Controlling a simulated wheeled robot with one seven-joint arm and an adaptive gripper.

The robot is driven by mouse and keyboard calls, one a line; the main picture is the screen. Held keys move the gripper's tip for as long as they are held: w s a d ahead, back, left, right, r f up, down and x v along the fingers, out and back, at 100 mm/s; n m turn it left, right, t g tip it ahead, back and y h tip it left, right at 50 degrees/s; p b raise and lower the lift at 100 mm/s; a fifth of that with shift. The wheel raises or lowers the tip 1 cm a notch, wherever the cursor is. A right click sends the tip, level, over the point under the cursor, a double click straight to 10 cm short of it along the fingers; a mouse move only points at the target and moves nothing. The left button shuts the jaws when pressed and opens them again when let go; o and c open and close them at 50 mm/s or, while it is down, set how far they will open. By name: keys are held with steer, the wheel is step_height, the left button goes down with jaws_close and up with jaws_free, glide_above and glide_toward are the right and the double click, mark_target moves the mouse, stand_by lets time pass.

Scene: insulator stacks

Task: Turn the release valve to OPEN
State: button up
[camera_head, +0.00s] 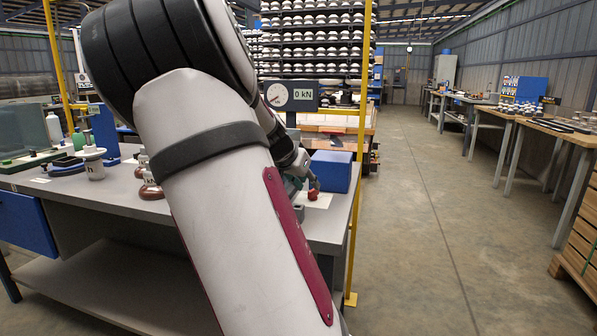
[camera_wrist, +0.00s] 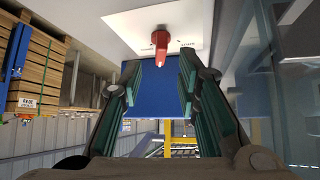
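The release valve is a small red handle (camera_wrist: 161,46) on a white label plate (camera_wrist: 195,22) in the wrist view. The handle points down in that picture; dark lettering beside it is too small to read surely. In the head view the red valve (camera_head: 313,194) stands on the workbench, close to a blue box (camera_head: 332,170). My gripper (camera_wrist: 160,68) is open, its two green-padded fingers spread to either side with the handle's end near the gap between the tips. I see no contact. In the head view my arm hides most of the gripper.
The blue box also shows between the fingers in the wrist view (camera_wrist: 155,95). A gauge with a display reading 0 kN (camera_head: 291,96) stands behind the arm. Brown insulators (camera_head: 150,186) stand on the grey workbench (camera_head: 125,205). A yellow post (camera_head: 358,200) rises at its right edge; the aisle beyond is clear.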

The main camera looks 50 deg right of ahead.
steer(key=v, duration=0.7)
steer(key=shift+s+a+r, duration=0.15)
